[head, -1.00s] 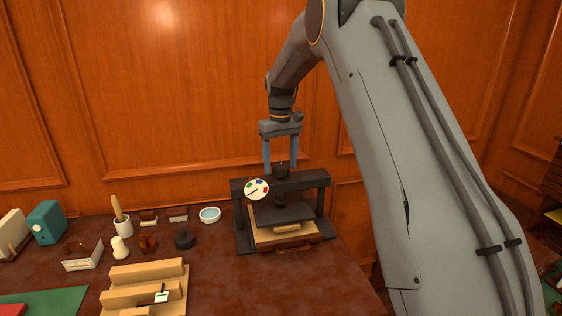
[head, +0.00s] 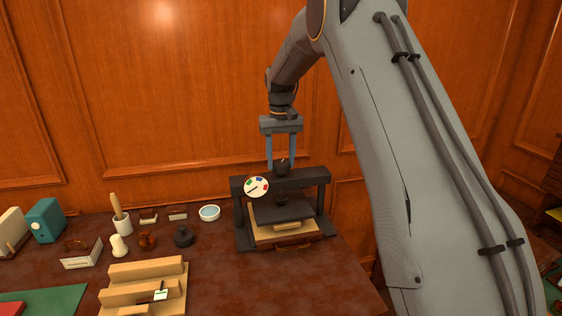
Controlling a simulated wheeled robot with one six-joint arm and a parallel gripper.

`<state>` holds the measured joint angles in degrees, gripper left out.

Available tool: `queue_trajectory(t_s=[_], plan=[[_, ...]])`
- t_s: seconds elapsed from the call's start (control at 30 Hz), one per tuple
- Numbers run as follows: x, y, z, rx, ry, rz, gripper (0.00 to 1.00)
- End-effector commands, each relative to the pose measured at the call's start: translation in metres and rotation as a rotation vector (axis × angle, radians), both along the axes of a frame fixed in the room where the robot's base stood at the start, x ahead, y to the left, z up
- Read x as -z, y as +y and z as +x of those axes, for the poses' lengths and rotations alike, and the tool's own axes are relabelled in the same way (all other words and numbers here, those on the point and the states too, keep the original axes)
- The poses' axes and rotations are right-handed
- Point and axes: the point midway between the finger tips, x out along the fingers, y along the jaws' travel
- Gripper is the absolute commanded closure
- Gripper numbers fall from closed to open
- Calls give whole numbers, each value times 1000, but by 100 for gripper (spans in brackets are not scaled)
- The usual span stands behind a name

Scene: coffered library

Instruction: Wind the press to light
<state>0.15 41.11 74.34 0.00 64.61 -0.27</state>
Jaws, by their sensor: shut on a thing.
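The black press (head: 325,205) stands at the right end of the desk, with a crossbar over a dark flat plate (head: 283,213). A dark knob (head: 282,170) sits on top of the crossbar. My gripper (head: 283,165) points straight down from above, its two blue-grey fingers shut on the knob. The fingertips are partly hidden behind the crossbar. A round white dial (head: 257,187) with green, blue and red marks and a dark needle is on the front of the crossbar. The needle lies aslant, but its exact reading is too small to tell. Light brown layers lie beneath the plate.
Left of the press are a white round dish (head: 209,212), a dark stamp-like piece (head: 183,236) and a cup with a wooden handle (head: 121,220). A stepped wooden rack (head: 146,285) stands in front. Wood panelling rises close behind the press.

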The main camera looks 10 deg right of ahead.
Motion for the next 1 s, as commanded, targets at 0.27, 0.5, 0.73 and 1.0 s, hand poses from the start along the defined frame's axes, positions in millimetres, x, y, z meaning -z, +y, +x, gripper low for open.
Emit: queue_trajectory(t_s=[0.27,0.5,0.73,1.0], plan=[[-1,-1,1,261,-3,0,76],[-1,-1,1,489,-3,1,76],[-1,-2,0,707,-4,0,76],[-1,-3,0,964,-4,1,76]])
